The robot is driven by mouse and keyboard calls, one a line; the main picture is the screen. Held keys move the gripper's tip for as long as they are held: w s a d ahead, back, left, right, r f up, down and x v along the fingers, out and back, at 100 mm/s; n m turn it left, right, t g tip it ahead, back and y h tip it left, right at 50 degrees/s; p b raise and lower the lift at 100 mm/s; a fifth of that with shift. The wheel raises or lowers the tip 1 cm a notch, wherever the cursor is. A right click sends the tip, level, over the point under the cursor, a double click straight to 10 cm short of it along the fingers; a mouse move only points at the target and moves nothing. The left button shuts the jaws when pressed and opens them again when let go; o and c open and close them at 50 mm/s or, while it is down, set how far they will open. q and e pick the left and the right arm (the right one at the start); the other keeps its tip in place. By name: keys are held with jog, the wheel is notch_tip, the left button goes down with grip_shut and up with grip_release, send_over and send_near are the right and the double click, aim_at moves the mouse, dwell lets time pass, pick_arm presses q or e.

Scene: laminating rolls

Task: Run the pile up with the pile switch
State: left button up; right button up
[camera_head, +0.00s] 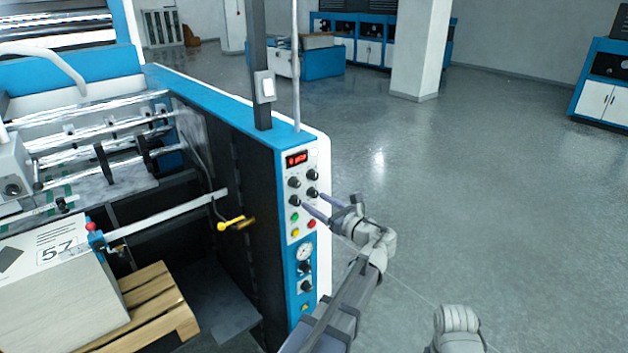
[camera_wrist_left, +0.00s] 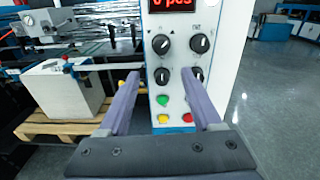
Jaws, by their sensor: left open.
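The control panel (camera_head: 302,262) on the blue and white machine end carries two rows of black knobs, a red display and coloured buttons. The lower left knob (camera_wrist_left: 161,75) shows between my left fingertips in the left wrist view; I cannot read which knob is the pile switch. My left gripper (camera_head: 309,199) is open in front of the panel, its right finger partly covering the lower right knob (camera_wrist_left: 197,75). I cannot tell whether the fingers touch a knob. The paper pile (camera_head: 60,295) stands on a wooden pallet (camera_head: 160,305). My right gripper is out of view.
Upper knobs (camera_wrist_left: 161,44) sit above the fingers, and green (camera_wrist_left: 163,99) and red buttons below. A yellow-handled lever (camera_head: 230,224) sticks out left of the panel. Open grey floor (camera_head: 480,180) lies to the right.

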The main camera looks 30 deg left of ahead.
aim_at(298, 186)
pick_arm(q)
jog(key=shift+m, duration=0.3)
jog(key=shift+r+x, duration=0.2)
jog(key=shift+x, duration=1.15)
jog(key=shift+r+x, duration=0.25)
jog(key=shift+x, duration=1.15)
jog(key=shift+r+x, duration=0.2)
jog(key=shift+x, duration=1.15)
jog(key=shift+w, duration=0.1)
jog(key=shift+c, duration=0.3)
grip_shut()
